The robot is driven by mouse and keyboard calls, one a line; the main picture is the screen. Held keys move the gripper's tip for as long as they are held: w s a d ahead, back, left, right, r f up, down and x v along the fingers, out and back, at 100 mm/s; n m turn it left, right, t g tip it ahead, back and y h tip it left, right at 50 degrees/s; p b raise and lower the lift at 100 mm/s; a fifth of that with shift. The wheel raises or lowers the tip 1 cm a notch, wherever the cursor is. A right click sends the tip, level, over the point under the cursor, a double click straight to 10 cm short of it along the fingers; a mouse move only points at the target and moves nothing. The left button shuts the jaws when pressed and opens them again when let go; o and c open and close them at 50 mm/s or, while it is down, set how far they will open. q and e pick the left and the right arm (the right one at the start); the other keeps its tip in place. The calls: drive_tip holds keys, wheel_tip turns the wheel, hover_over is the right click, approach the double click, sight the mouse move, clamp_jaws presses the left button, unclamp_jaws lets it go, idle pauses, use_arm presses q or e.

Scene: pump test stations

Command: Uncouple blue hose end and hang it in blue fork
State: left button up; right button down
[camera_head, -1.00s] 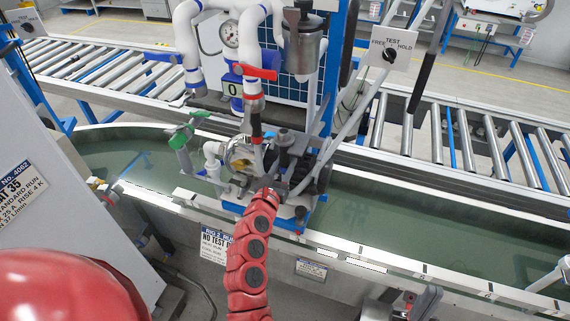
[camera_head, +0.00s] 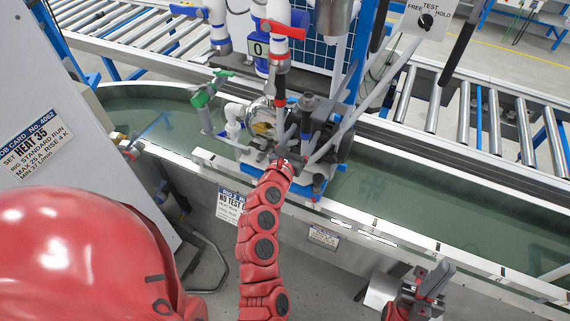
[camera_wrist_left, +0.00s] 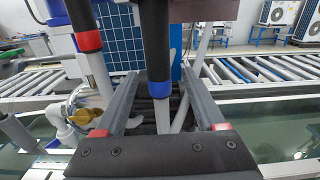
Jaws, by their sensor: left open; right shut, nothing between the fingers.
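The blue-banded hose end (camera_wrist_left: 159,75) is in the left wrist view: a black hose with a blue collar, upright over a grey pipe stub. It stands between the two fingers of my left gripper (camera_head: 294,150), which is open. A gap shows on each side, so the fingers do not visibly grip it. My right gripper (camera_head: 432,281) is shut and empty at the lower right, before the tank. I cannot pick out the blue fork.
A red-banded hose (camera_wrist_left: 88,42) hangs left of the fingers. A green-handled valve (camera_head: 208,90) and a red-handled valve (camera_head: 281,28) stand near the pump. The water tank (camera_head: 400,205) runs across, with a roller conveyor (camera_head: 480,115) behind. A grey cabinet (camera_head: 75,120) is at left.

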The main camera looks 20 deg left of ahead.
use_arm(q)
drive_tip(key=s+p, duration=0.3)
drive_tip(key=s, duration=1.1)
drive_tip(key=shift+s+a, duration=0.2)
drive_tip(key=shift+s, duration=0.15)
